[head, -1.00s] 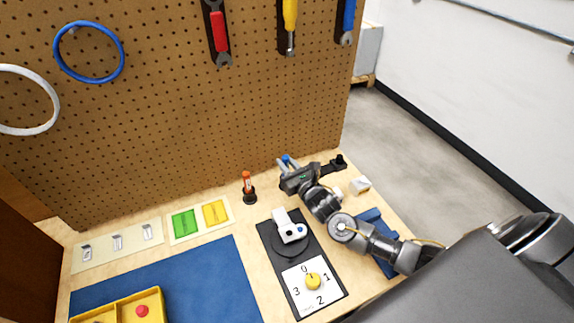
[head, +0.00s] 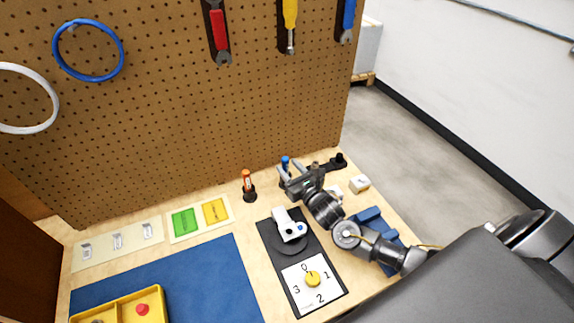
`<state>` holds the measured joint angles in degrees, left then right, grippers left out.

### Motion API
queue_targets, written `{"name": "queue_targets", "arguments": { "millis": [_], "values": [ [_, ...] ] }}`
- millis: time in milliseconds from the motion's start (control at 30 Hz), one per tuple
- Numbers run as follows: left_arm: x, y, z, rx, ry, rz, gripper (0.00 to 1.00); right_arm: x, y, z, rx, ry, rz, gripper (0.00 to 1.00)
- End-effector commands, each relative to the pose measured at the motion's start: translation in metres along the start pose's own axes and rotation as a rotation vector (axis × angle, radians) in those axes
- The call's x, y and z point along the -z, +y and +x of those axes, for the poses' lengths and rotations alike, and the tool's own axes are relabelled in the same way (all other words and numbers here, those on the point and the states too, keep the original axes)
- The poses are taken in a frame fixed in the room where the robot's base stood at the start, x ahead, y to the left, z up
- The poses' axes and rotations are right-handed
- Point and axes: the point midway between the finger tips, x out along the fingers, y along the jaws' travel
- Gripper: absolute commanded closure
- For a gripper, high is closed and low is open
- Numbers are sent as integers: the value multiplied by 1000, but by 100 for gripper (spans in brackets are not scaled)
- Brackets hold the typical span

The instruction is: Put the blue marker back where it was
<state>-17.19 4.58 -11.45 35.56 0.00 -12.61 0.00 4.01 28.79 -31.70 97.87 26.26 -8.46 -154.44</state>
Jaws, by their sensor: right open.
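The blue marker (head: 285,163) stands upright at the back of the bench, close to the pegboard. It appears to be in a dark holder, whose lower part is partly hidden by my gripper. My right gripper (head: 287,174) is open, with its fingers pointing toward the marker and very near it. I cannot tell whether a finger touches it. My left gripper is not in view.
An orange marker (head: 247,181) stands in a black holder to the left. A black dial panel (head: 291,270) with a white device is in front. A black stand (head: 340,161) and white blocks (head: 359,183) are at the right. A yellow tray (head: 158,298) lies on the blue mat (head: 215,266).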

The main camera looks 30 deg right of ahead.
Motion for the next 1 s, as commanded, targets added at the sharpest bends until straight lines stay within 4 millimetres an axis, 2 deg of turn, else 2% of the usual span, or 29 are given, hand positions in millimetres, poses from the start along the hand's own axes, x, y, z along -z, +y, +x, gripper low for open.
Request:
{"name": "queue_targets", "arguments": {
  "millis": [200,433,600,1000],
  "values": [
    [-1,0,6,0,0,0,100,3,0,-48,-2,4,1,59],
    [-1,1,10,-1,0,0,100,2,0,-85,-1,2,1,59],
    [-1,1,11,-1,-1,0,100,0,0,-96,0,0,-1,59],
    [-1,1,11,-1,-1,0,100,0,0,-97,0,0,-1,59]
  ]
}}
